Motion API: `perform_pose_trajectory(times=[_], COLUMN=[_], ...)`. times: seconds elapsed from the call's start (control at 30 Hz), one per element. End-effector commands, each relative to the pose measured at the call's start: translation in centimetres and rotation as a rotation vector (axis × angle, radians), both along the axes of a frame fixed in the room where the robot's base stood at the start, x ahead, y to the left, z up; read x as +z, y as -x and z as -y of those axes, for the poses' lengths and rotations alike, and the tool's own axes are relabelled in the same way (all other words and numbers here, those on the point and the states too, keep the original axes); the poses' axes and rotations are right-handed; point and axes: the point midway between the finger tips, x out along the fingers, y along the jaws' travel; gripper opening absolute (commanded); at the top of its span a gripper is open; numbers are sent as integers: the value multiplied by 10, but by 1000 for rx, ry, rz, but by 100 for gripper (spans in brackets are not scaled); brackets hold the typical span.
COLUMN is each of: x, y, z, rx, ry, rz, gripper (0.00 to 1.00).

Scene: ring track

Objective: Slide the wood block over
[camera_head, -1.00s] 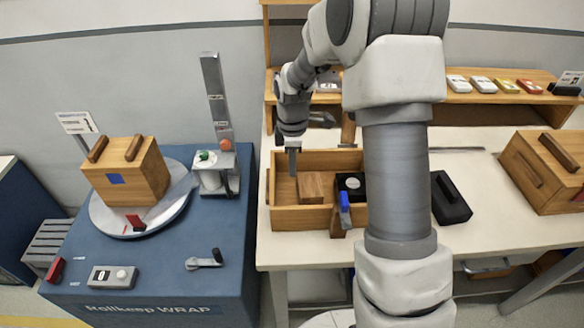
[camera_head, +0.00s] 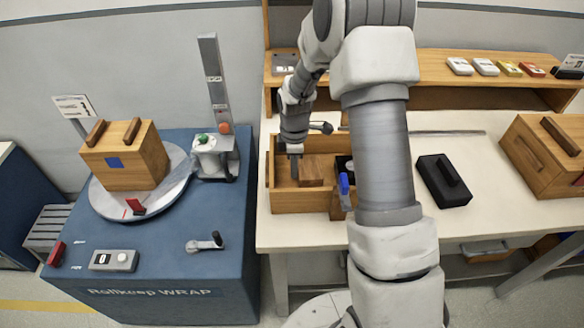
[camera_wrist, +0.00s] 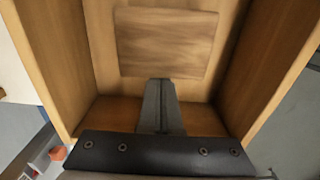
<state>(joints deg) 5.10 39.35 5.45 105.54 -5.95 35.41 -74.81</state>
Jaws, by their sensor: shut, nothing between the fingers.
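The wood block (camera_head: 312,171) is a brown cube-like piece inside an open wooden tray (camera_head: 301,201) on the white table. It also shows in the wrist view (camera_wrist: 166,43), toward the far end of the tray between its side walls. My gripper (camera_head: 294,176) points down into the tray, just left of the block in the head view. In the wrist view its shut fingers (camera_wrist: 161,105) reach to the near edge of the block. Whether they touch it I cannot tell. Nothing is held.
A vise-like part with a blue handle (camera_head: 344,183) stands at the tray's right. A black box (camera_head: 443,181) and a wooden case (camera_head: 545,150) lie further right.

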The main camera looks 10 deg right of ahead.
Motion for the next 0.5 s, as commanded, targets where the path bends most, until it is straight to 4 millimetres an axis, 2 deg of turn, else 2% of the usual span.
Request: perform_pose_trajectory(times=[0.1, 0.23, 0.5], x=[0, 1, 0], y=[3, 6, 8], z=[18, 33, 40], rx=[-6, -4, 0], ry=[0, 0, 1], rz=[0, 0, 0], gripper=[0, 0, 0])
